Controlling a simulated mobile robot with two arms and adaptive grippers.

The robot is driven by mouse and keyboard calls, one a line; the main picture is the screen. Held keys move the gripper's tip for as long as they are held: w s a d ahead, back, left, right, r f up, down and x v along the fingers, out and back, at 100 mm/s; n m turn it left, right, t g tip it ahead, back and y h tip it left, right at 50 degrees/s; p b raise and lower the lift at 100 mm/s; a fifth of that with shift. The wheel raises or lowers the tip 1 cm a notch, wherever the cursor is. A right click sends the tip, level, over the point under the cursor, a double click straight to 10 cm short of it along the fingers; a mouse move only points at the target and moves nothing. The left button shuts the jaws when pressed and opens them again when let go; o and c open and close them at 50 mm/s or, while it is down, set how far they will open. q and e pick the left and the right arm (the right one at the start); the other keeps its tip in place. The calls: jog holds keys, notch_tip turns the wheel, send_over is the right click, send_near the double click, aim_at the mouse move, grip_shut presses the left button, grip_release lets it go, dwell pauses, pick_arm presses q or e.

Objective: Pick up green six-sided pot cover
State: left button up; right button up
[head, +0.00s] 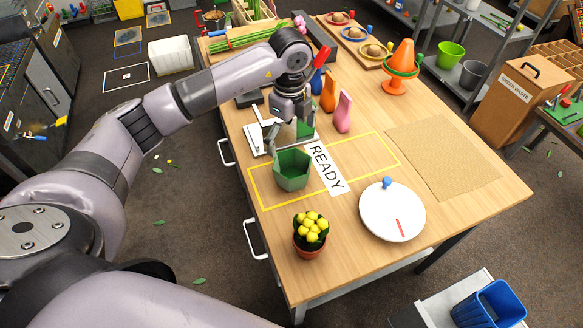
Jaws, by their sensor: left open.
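The green six-sided pot cover (293,171) stands upright on the wooden table, at the left part of a yellow-outlined area marked READY. Its open top shows, and it looks empty. My left gripper (291,122) is open, pointing down, just behind and above the pot cover in the picture. It does not grip the cover. A small green patch shows beside its fingers, and I cannot tell what it belongs to. My right gripper is not in view.
A potted yellow flower (310,233) and a white round turntable (392,211) stand in front. A white stand (262,135) is behind the cover. Pink (343,112) and orange (328,92) vases are close to the gripper. A brown mat (440,158) lies bare at right.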

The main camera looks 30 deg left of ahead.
pick_arm(q)
notch_tip(320, 180, down, 4)
jog(key=p, duration=0.3)
send_over(292, 165)
jog(key=s+d, duration=0.2)
jog(key=s, duration=0.2)
jog(key=f, duration=0.7)
jog(key=shift+w+f, duration=0.2)
jog(key=shift+f, duration=0.45)
jog(key=c, duration=1)
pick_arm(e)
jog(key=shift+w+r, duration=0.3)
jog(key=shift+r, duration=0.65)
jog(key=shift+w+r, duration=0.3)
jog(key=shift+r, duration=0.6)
